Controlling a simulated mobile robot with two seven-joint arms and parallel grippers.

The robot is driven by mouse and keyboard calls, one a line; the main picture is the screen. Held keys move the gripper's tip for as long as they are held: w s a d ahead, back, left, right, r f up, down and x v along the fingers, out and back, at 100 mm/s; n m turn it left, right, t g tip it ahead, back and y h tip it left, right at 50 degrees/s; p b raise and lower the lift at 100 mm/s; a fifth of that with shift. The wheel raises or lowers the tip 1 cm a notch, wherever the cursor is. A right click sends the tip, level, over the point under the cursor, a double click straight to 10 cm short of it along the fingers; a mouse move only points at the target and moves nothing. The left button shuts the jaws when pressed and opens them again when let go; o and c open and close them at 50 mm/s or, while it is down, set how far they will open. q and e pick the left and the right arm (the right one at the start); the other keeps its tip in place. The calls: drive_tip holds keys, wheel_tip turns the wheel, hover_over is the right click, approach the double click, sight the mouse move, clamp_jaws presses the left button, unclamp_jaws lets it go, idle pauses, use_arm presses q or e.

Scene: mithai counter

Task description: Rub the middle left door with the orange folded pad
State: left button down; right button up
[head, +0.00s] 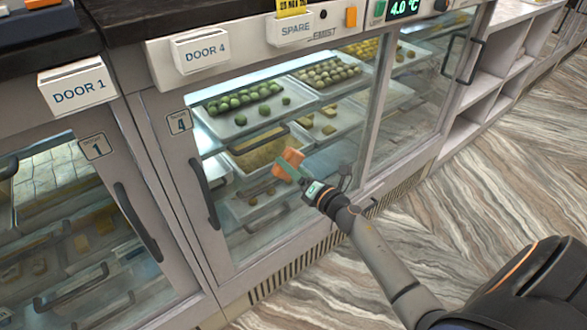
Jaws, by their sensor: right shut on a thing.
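The orange folded pad (291,159) is held in my right gripper (299,176), which is shut on it. The pad is in front of the glass of the door (230,170) tagged 4, right of its dark upright handle (204,193). I cannot tell whether the pad touches the glass. The gripper covers part of the pad. My right arm reaches in from the lower right. My left gripper is not in view.
The door tagged 1 (126,165) stands at the left, with its own dark handle. Another glass door with a handle (447,56) is at the right, beside open white shelves (493,75). Trays of sweets show behind the glass. The patterned floor (480,190) is clear at right.

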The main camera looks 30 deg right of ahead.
drive_tip(key=shift+w, duration=0.65)
